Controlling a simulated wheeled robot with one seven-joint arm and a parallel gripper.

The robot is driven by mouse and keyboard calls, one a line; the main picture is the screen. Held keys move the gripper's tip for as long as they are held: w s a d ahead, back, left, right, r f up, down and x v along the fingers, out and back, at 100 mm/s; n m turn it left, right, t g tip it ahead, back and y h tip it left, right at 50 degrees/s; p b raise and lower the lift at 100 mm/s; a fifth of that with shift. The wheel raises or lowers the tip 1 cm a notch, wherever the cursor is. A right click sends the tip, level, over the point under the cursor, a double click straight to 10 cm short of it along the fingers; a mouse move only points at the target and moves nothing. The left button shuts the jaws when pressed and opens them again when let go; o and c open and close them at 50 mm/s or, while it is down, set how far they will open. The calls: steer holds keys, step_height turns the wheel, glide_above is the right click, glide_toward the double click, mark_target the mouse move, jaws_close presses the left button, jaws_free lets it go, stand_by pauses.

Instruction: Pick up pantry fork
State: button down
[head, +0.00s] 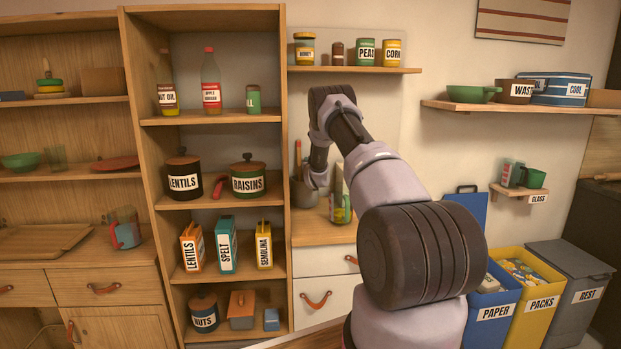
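I cannot make out a fork in the head view. A grey-brown pot (304,196) stands on the counter in the middle, with a wooden handle (298,156) sticking up at its left; I cannot tell what utensil it belongs to. My arm reaches up and then bends down toward the counter. My gripper (316,180) is at the far end of it, small and dark beside the pot. Its fingers cannot be made out, so whether it is open or holds anything does not show.
A tall pantry shelf (218,120) with bottles, pots and boxes stands left of the arm. A wall shelf (354,70) with jars and cans hangs above the counter (322,231). A green-labelled container (341,208) stands right of the pot. Bins (528,310) stand at right.

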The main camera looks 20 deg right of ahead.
step_height(320, 180, up, 12)
steer(key=v, duration=1.8)
steer(key=shift+w+r, duration=0.1)
steer(key=shift+r, duration=0.05)
